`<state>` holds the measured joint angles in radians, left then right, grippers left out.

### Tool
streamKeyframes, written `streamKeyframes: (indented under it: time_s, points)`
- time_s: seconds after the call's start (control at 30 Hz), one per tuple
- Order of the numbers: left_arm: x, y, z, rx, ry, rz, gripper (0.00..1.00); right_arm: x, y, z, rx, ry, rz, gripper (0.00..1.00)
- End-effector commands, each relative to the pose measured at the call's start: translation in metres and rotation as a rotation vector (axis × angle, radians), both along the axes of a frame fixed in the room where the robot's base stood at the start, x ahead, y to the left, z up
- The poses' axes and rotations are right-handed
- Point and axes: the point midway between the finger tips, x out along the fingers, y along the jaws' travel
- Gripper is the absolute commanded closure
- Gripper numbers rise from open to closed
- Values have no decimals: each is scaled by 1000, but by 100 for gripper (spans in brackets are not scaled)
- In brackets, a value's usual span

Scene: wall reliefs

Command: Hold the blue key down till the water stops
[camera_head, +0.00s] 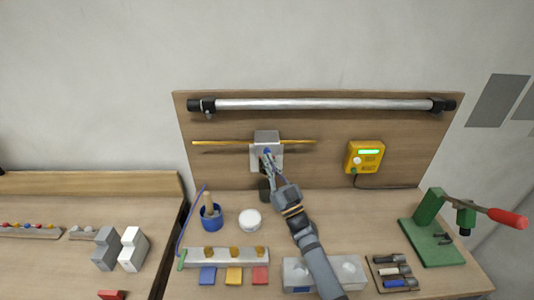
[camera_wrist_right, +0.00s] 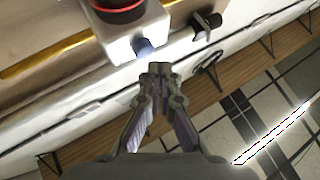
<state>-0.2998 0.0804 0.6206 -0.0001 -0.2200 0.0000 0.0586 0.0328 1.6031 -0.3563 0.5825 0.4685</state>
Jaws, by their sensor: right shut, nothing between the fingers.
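A grey-white box (camera_head: 267,136) is fixed on the wooden back board. A small blue key (camera_head: 267,152) shows low on its front; in the right wrist view the dark blue key (camera_wrist_right: 145,48) sticks out of the box (camera_wrist_right: 135,30). My right gripper (camera_head: 270,166) is shut and empty, its fingertips (camera_wrist_right: 160,68) right by the key. I cannot tell whether they touch it or whether it is pressed. A dark cup (camera_head: 264,190) stands below the box, partly hidden by the gripper. I can make out no water. My left gripper is not in view.
A yellow rod (camera_head: 222,142) runs across behind the box. A yellow device (camera_head: 365,157) is on the board at right. A blue pot (camera_head: 211,216) and white round container (camera_head: 249,219) stand left of my right arm. A green press (camera_head: 432,238) stands at far right.

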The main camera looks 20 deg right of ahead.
Motion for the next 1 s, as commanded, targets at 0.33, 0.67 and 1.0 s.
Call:
streamKeyframes:
  time_s: [0.33,0.67,1.0]
  points:
    - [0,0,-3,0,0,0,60,8,-2,0,0,0,0,100]
    - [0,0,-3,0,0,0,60,9,-3,0,0,0,0,100]
    - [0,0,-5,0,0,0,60,12,-4,0,0,-1,0,100]
